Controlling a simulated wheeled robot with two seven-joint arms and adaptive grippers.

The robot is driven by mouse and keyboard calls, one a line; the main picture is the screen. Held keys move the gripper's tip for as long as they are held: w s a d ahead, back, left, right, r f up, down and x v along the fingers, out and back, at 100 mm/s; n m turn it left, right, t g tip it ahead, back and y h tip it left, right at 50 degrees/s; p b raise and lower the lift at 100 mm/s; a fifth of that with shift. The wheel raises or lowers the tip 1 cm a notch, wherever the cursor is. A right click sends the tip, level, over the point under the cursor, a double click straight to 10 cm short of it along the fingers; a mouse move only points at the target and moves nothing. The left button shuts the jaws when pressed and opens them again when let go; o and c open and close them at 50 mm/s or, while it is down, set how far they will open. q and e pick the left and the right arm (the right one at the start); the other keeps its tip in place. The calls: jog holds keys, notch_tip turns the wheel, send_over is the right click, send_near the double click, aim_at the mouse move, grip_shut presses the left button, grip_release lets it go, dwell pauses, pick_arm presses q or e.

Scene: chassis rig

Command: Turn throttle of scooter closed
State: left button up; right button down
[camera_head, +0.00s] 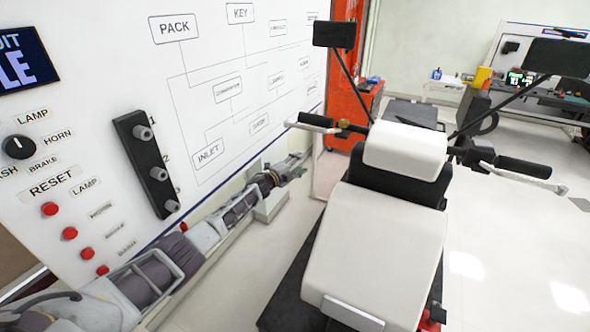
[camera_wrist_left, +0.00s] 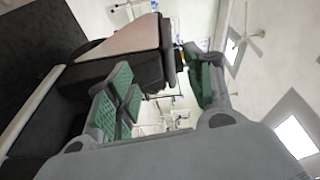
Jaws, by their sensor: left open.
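The scooter has a white seat (camera_head: 375,245) and a handlebar with a black grip at each end. The left grip (camera_head: 315,119) has a pale lever and a brass-coloured part beside it. The right grip (camera_head: 522,167) is black with a pale lever in front. I cannot tell the throttle's angle. My left gripper (camera_head: 292,170) is below and left of the left grip, apart from it. In the left wrist view, its green-padded fingers (camera_wrist_left: 160,90) are spread and empty, with dark and pale scooter-like parts beyond. My right gripper is not in view.
A white panel (camera_head: 150,60) with a knob, red buttons and a black strip of pegs (camera_head: 147,165) stands close along my left arm. Mirrors rise on stalks above the handlebar. A red cabinet (camera_head: 350,110) stands behind. The floor right of the scooter is clear.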

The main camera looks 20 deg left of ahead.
pick_arm(q)
jog(key=shift+s+a+f+n, duration=0.2)
jog(key=shift+f, duration=0.35)
jog(key=shift+s+a+f+n, duration=0.15)
jog(key=shift+s+f+n, duration=0.05)
jog(key=shift+f, duration=0.35)
jog(key=shift+y, duration=0.3)
